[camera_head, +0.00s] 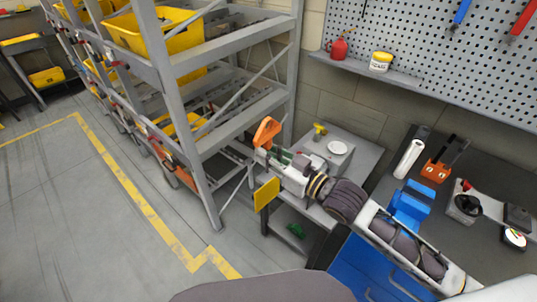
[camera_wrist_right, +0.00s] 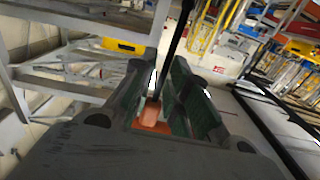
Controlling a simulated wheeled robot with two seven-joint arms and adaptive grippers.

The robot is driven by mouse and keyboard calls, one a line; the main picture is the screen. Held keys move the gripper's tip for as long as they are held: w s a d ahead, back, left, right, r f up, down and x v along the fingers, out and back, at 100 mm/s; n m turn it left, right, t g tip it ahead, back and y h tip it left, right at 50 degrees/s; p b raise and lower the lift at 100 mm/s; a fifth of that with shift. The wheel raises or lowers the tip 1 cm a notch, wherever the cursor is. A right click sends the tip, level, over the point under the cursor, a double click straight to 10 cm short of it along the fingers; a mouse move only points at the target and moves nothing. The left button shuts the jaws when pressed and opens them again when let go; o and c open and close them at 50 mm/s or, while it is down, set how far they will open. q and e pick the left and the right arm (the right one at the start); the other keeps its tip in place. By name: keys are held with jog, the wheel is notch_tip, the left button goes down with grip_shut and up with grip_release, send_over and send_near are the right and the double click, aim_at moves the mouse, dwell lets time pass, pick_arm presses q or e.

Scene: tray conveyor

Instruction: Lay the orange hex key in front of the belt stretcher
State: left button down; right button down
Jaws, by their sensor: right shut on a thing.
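My right arm reaches in from the lower right in the head view, and its gripper (camera_head: 272,157) is held up in front of the grey rack, left of the small grey cabinet. It is shut on the orange hex key. In the right wrist view the orange part (camera_wrist_right: 151,114) sits between the dark green finger pads, and a thin dark rod rises from it. An orange piece (camera_head: 266,131) shows at the fingertips in the head view. I cannot make out the belt stretcher with certainty. My left gripper is not in view.
The grey rack (camera_head: 183,120) with yellow bins stands close on the left. A workbench at right carries an orange tool holder (camera_head: 435,171) and blue parts (camera_head: 408,207).

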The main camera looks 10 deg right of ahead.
jog(key=shift+a, duration=0.1)
dwell(0.3)
jog(key=shift+w+a+f+n+g+y, duration=1.4)
jog(key=shift+a+f+n+g+y, duration=0.1)
jog(key=shift+a+f+g+y, duration=0.15)
jog(key=shift+w+d+f+g, duration=0.1)
jog(key=shift+w+f+g, duration=0.3)
jog(key=shift+f, duration=0.1)
jog(key=shift+w+a+f+n+g+y, duration=0.15)
jog(key=shift+a+f+n+g+y, duration=0.15)
jog(key=shift+a+n, duration=0.2)
jog(key=shift+w+a+f+n+g+y, duration=0.1)
jog(key=shift+w+f+n+g+y, duration=0.2)
jog(key=shift+w+f+g, duration=0.15)
dwell(0.7)
jog(key=shift+s+d+n+g+y, duration=0.15)
jog(key=shift+d+n+g+y, duration=0.25)
jog(key=shift+g, duration=0.35)
jog(key=shift+s+d+n+g+y, duration=0.15)
jog(key=shift+d+n+g, duration=0.2)
jog(key=shift+n+g, duration=0.35)
